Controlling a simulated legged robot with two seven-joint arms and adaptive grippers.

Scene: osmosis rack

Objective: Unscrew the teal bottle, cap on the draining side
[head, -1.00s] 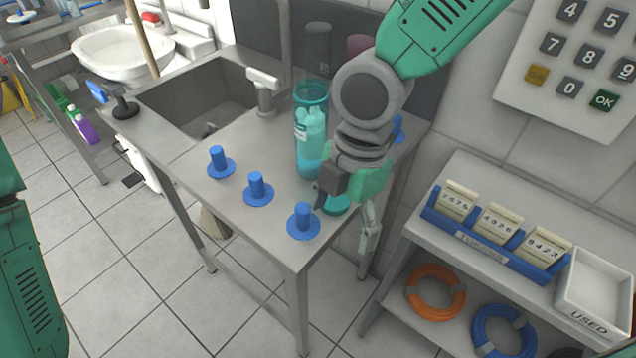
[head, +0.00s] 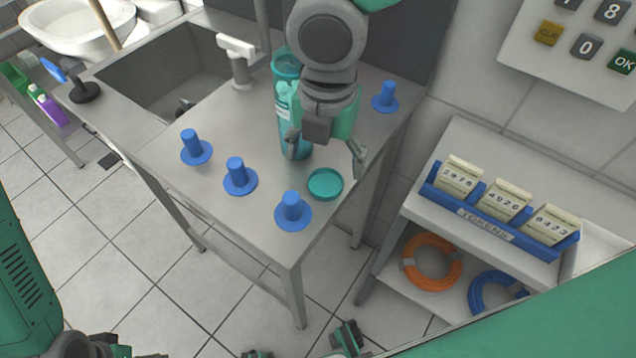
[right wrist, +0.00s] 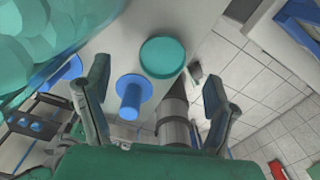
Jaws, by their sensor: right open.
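The teal bottle (head: 286,97) stands upright on the steel counter, partly hidden by my right arm. Its top shows a teal rim with no lid seen on it. A flat round teal cap (head: 325,184) lies on the counter near the front right edge; it also shows in the right wrist view (right wrist: 163,57). My right gripper (head: 325,156) is open and empty, behind and above the cap, close beside the bottle. In the right wrist view its open fingers (right wrist: 156,95) are spread, with the cap beyond them.
Blue pegs on round bases stand on the counter, one (head: 292,211) just left of the cap and another (head: 385,97) behind right. The sink basin (head: 175,75) and tap (head: 239,62) lie to the left. A shelf (head: 425,203) with tokens stands at right.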

